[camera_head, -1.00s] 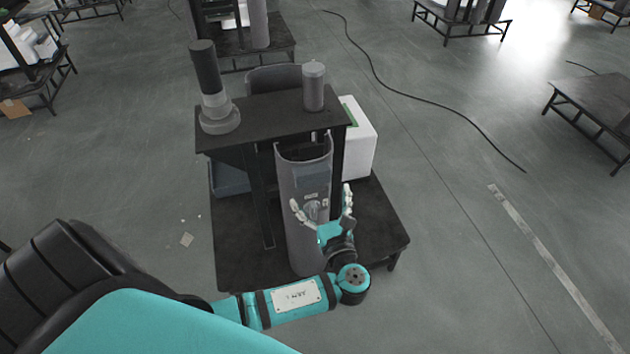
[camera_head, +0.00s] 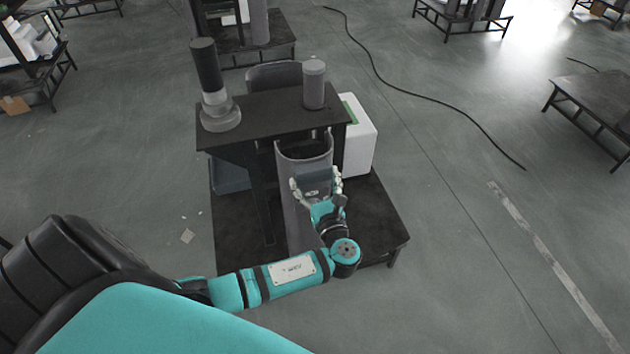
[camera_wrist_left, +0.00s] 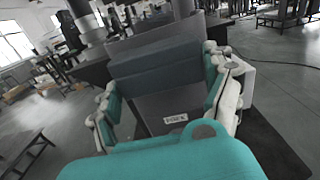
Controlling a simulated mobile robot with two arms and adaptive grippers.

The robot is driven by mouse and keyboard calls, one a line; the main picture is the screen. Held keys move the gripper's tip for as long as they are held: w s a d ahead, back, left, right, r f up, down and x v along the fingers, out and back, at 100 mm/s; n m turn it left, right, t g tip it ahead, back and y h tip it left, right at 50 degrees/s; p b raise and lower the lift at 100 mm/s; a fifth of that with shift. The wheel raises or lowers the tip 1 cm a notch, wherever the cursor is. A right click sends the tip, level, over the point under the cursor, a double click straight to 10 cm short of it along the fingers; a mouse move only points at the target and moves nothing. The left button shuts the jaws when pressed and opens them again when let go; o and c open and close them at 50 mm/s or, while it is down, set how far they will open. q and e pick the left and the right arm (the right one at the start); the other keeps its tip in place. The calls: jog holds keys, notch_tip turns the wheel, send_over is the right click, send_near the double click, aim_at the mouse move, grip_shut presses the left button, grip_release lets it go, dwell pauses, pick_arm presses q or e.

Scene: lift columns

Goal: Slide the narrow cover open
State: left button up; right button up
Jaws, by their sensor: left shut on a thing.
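A tall, narrow grey cover (camera_head: 296,220) with a curved, open top stands upright at the front of a dark lift column. A dark block like a handle (camera_head: 314,180) sits on its upper front. My left gripper (camera_head: 316,187) is at this block, with a finger on either side of it. In the left wrist view the dark block (camera_wrist_left: 160,65) lies between the white-tipped fingers, above a panel with a small label (camera_wrist_left: 176,118). My left gripper is shut on the block. The fingers and palm hide part of the cover's front. My right gripper is not in view.
A dark top plate (camera_head: 270,110) behind the cover carries a black and grey cylinder (camera_head: 207,75) and a smaller grey cylinder (camera_head: 314,85). A white box (camera_head: 360,140) stands at its right. The dark base platform (camera_head: 375,215) has bare room at the right.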

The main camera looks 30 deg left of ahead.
pick_arm(q)
jog(key=c, duration=0.7)
jog(key=shift+o, duration=0.2)
jog(key=shift+r+p, duration=0.15)
jog(key=shift+p, duration=0.35)
jog(key=shift+w+a, duration=0.1)
jog(key=o, duration=1.5)
jog(key=shift+o, duration=0.2)
jog(key=v, duration=1.2)
